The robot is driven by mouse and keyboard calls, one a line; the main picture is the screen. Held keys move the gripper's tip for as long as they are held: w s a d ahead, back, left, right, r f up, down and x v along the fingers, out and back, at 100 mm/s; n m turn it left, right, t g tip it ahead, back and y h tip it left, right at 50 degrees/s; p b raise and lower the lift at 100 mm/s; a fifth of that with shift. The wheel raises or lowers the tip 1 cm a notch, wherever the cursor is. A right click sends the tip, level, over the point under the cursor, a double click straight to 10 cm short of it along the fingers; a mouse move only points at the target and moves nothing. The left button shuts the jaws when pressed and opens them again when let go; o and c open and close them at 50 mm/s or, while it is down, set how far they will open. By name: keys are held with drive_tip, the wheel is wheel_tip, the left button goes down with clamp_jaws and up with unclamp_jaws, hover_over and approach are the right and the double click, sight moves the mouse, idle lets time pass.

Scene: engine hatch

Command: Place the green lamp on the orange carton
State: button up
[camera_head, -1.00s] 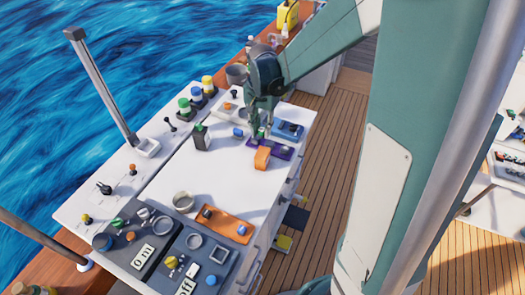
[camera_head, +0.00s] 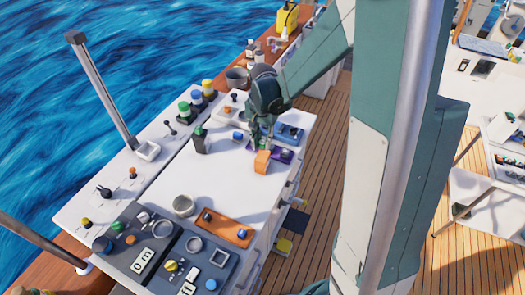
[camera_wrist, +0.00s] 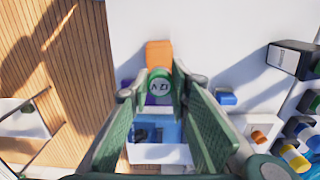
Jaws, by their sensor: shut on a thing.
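My gripper (camera_head: 263,138) points down over the right part of the white counter. In the wrist view my gripper (camera_wrist: 160,90) is shut on the green lamp (camera_wrist: 159,84), a small round green piece with a pale marked face. The orange carton (camera_head: 262,162) stands on the counter just in front of the gripper in the head view. In the wrist view the carton (camera_wrist: 158,53) shows just beyond the lamp, which overlaps its near edge. I cannot tell whether lamp and carton touch. In the head view the lamp is mostly hidden by the fingers.
A dark green-topped box (camera_head: 200,141) stands to the left. An orange tray (camera_head: 226,228) and a metal cup (camera_head: 183,206) are nearer. The counter's middle is clear.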

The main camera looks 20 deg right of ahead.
sight(263, 156)
drive_tip(key=shift+f, duration=0.45)
drive_tip(key=shift+f, duration=0.1)
drive_tip(key=shift+f, duration=1.95)
drive_tip(key=shift+f, duration=0.2)
drive_tip(key=o, duration=0.8)
drive_tip(key=shift+r, duration=0.25)
drive_tip(key=shift+r, duration=5.95)
